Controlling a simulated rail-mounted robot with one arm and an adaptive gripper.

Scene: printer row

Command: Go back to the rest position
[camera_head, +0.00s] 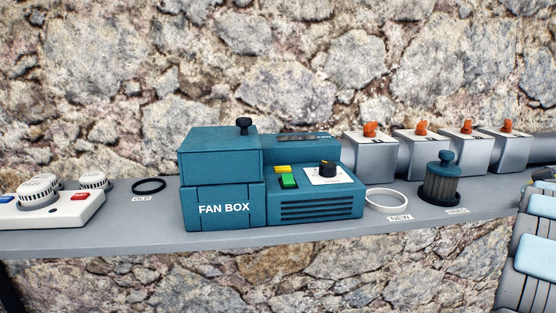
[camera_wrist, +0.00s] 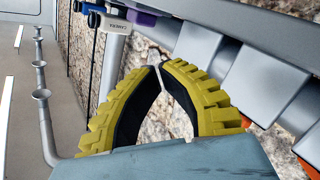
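My gripper (camera_wrist: 160,67) shows in the wrist view, with two ribbed yellow fingers and dark inner pads. Its fingertips meet or nearly meet, and only the stone wall shows through the gap between the fingers. It holds nothing that I can see. In the head view the gripper itself is not visible; grey and light-blue parts at the right edge look like my arm.
A grey shelf (camera_head: 300,239) carries a teal fan box (camera_head: 222,207), white button unit (camera_head: 70,211), black ring (camera_head: 149,186), white ring (camera_head: 387,198), ribbed teal filter (camera_head: 441,185) and several grey boxes (camera_head: 370,158). Hanging handles (camera_wrist: 110,24) and a grey pipe (camera_wrist: 44,120) show in the wrist view.

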